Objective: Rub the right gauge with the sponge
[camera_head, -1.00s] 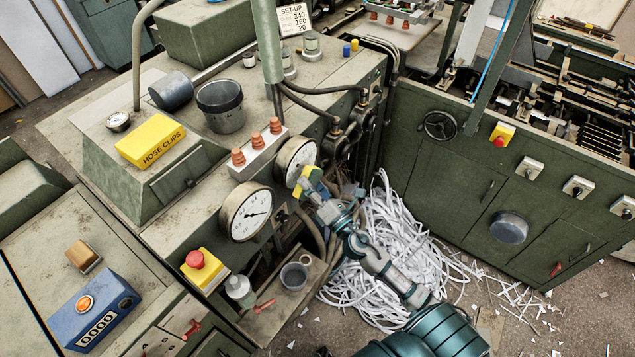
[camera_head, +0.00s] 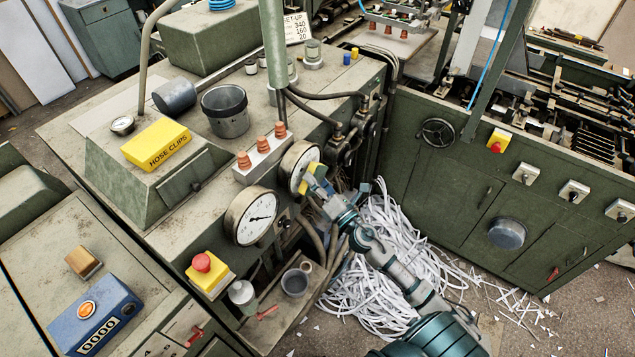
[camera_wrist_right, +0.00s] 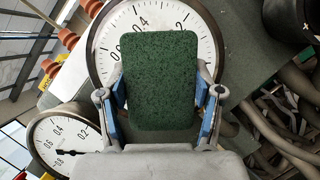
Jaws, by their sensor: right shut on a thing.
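Two round white-faced gauges sit on the front of the green machine. The right gauge (camera_head: 299,166) is partly hidden by my right gripper (camera_head: 313,184) and the sponge. The left gauge (camera_head: 251,216) is uncovered. My right gripper is shut on the sponge (camera_head: 316,171), yellow with a green scouring side. In the right wrist view the sponge's green face (camera_wrist_right: 160,80) is between the blue-edged fingers and covers the middle and lower part of the right gauge's dial (camera_wrist_right: 110,50). I cannot tell whether it touches the glass. My left gripper is not in view.
A red push button on a yellow box (camera_head: 206,270), a small bottle (camera_head: 242,294) and a grey mug (camera_head: 295,281) are below the gauges. Orange-brown cones (camera_head: 262,150) stand just above. Hoses and paper strips (camera_head: 400,240) lie right of the gauges.

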